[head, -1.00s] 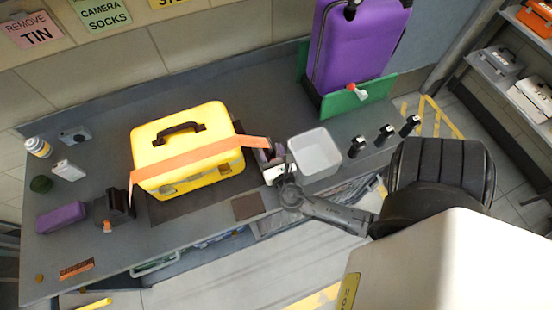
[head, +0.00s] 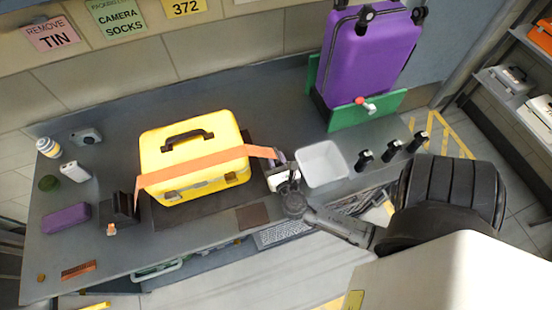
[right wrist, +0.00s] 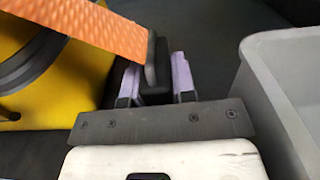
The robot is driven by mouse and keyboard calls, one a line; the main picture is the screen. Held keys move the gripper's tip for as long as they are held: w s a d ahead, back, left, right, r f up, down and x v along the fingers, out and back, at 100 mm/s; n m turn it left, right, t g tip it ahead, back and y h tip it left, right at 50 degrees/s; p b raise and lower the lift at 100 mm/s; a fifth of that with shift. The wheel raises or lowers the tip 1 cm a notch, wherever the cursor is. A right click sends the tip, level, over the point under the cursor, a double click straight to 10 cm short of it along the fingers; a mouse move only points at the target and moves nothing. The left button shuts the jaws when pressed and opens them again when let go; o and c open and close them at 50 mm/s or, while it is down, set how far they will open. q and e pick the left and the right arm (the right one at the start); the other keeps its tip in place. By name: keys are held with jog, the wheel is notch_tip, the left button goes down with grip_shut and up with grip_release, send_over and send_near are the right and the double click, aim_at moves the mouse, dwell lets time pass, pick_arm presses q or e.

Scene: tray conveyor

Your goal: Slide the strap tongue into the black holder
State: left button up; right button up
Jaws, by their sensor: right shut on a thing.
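The orange strap (head: 205,166) lies across the yellow case (head: 180,147), and its left end hangs over the case's left side. Its right end reaches past the case to my right gripper (head: 280,165). In the right wrist view, the strap (right wrist: 100,30) runs to a dark tongue (right wrist: 157,62) between the purple fingers of my right gripper (right wrist: 157,82), which is shut on it. A black block (head: 122,205), which looks like the holder, stands left of the case, apart from the gripper. A small orange piece shows at its front. My left gripper is not in view.
A grey bin (head: 322,165) stands close to the right of my right gripper. Several black stands (head: 391,147) are farther right. A purple suitcase (head: 365,55) stands behind them by a green panel (head: 375,112). A purple box (head: 66,217) lies at the left.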

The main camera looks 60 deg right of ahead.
jog(key=shift+c, duration=0.7)
jog(key=o, duration=0.9)
